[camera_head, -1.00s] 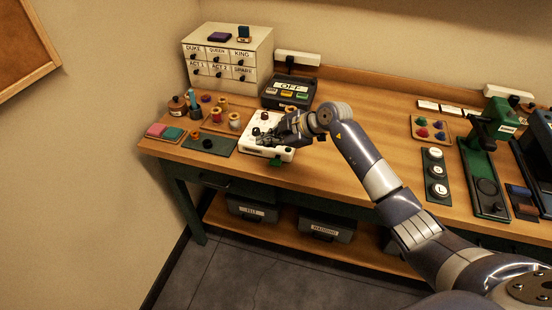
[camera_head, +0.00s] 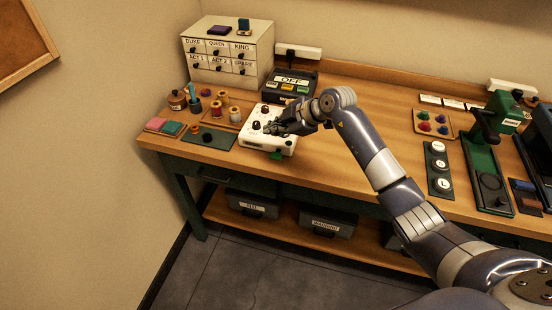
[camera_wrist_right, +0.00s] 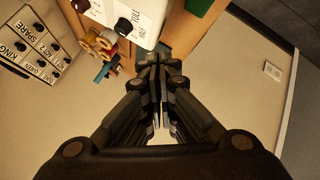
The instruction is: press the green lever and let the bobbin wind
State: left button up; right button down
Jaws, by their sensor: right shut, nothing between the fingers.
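The white bobbin winder (camera_head: 283,147) sits near the table's front edge in the head view, with dark knobs on top. Its green lever (camera_head: 276,155) sticks out at the front, low on the housing. In the right wrist view, part of the white housing (camera_wrist_right: 152,12) shows at the top, with a green piece (camera_wrist_right: 198,6) beside it. My right gripper (camera_head: 272,129) is shut and empty over the winder's top. Its closed fingertips (camera_wrist_right: 160,58) show in the wrist view. Contact with the winder cannot be told. The bobbin cannot be made out. My left gripper is out of view.
A dark box marked OFF (camera_head: 290,84) stands behind the winder. Thread spools (camera_head: 235,115) and a dark green mat (camera_head: 220,139) lie to the left. A labelled drawer cabinet (camera_head: 228,50) stands behind. Bare table (camera_head: 385,125) lies right of my forearm.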

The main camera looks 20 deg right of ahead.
jog(key=b, duration=0.4)
send_over(275, 158)
jog(key=f, duration=0.4)
jog(key=shift+w+f, duration=0.2)
jog(key=shift+f, duration=0.15)
jog(key=shift+f+b, duration=0.4)
jog(key=shift+f, duration=0.7)
jog(key=shift+f, duration=0.2)
jog(key=shift+f, duration=0.2)
jog(key=shift+s+f, duration=0.1)
jog(key=shift+f, duration=0.9)
dwell(0.5)
dwell(0.4)
jog(key=shift+r+p, duration=1.25)
jog(key=shift+r, duration=0.15)
